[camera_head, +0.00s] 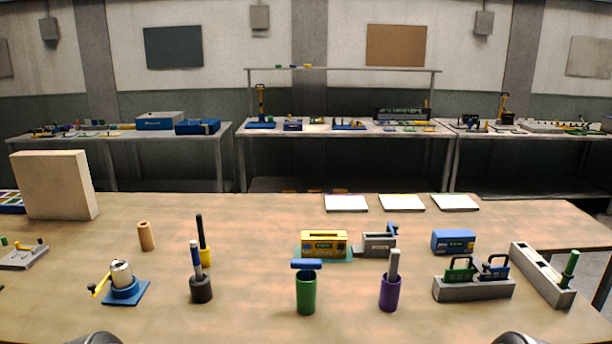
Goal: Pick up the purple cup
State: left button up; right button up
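The purple cup (390,295) stands upright near the front of the wooden table, right of centre. A grey-handled stick or tool (394,263) stands in it and rises above its rim. A green cup (306,295) holding a blue-topped tool (306,265) stands to its left, with a gap between them. Only two dark rounded parts, probably of my own arms, show at the bottom edge, left and right. Neither gripper's fingers can be seen, and nothing touches the purple cup.
Behind the purple cup are a grey device (379,244) and a yellow box (324,242). A grey holder with green and blue clips (473,289) stands to its right. A black cup (201,290) and blue-based fixture (124,289) stand left. The table front is mostly clear.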

aim_at(389, 293)
jog(key=l+z, duration=0.1)
jog(key=l, duration=0.3)
jog(key=i+l, duration=0.1)
jog(key=l, duration=0.3)
jog(key=i+l+z, duration=0.15)
jog(key=l, duration=0.25)
jog(key=l+z, duration=0.1)
jog(key=l, duration=0.3)
jog(key=i+l, duration=0.15)
jog(key=l, duration=0.25)
jog(key=i+l+z, duration=0.15)
jog(key=l, duration=0.25)
jog(key=l+z, duration=0.1)
jog(key=l, duration=0.25)
jog(key=i, duration=0.05)
